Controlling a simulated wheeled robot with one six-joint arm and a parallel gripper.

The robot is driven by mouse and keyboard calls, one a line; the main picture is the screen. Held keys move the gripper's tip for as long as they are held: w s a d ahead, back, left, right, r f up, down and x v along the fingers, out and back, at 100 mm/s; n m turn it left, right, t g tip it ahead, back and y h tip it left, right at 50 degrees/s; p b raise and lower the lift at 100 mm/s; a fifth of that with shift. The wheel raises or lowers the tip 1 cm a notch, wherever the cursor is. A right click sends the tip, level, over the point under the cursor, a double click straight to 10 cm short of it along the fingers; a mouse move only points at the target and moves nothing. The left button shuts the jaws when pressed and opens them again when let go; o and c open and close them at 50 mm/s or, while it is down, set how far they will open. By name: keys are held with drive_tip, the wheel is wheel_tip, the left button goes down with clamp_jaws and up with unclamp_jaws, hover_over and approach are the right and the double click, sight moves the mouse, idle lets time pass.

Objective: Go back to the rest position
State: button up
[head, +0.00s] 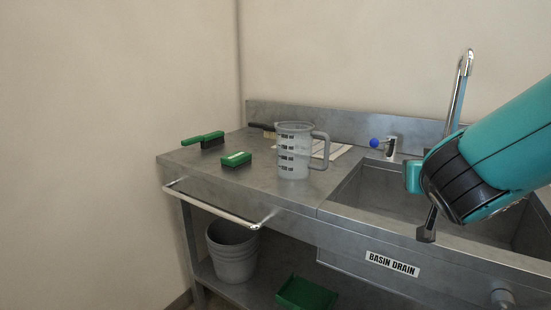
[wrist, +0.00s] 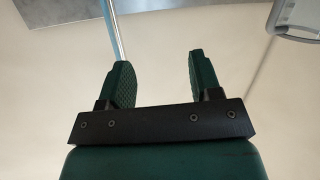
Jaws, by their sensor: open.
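My gripper (wrist: 160,68) is open in the wrist view, with its two green fingers apart and nothing between them. Pale blank surface shows behind them. In the head view my teal arm comes in from the right, over the sink basin (head: 375,190). A small dark part hangs below its black joint; I cannot make out the fingers there.
The tap (head: 459,90) rises behind my arm. A grey bucket (head: 233,252) and a green tray (head: 305,294) are below.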

drive_tip(key=s+f+g, duration=0.1)
drive_tip(key=f, duration=0.1)
drive_tip(key=s+a+f+g+y+b, duration=0.1)
drive_tip(key=f, duration=0.1)
drive_tip(key=s+f+g+y+b, duration=0.1)
drive_tip(key=f, duration=0.1)
drive_tip(key=shift+s+a+f, duration=0.25)
drive_tip(key=shift+s+a, duration=0.1)
drive_tip(key=shift+s, duration=0.05)
drive_tip(key=s+a+f+n+g+y+b, duration=0.2)
drive_tip(key=s+a+f+n+g, duration=0.15)
drive_tip(key=s, duration=0.45)
drive_tip(key=s+a+f+n+g+y+b, duration=0.25)
drive_tip(key=s+a+g, duration=0.25)
drive_tip(key=s, duration=0.3)
drive_tip(key=s+a+f+n+g+y+b, duration=0.2)
drive_tip(key=s+a+n+g, duration=0.15)
drive_tip(key=s, duration=0.45)
wheel_tip(320, 180, up, 26)
drive_tip(key=p, duration=2.5)
drive_tip(key=shift+w+f+p, duration=0.15)
drive_tip(key=shift+f+p, duration=0.05)
drive_tip(key=shift+p, duration=0.2)
drive_tip(key=shift+m, duration=0.25)
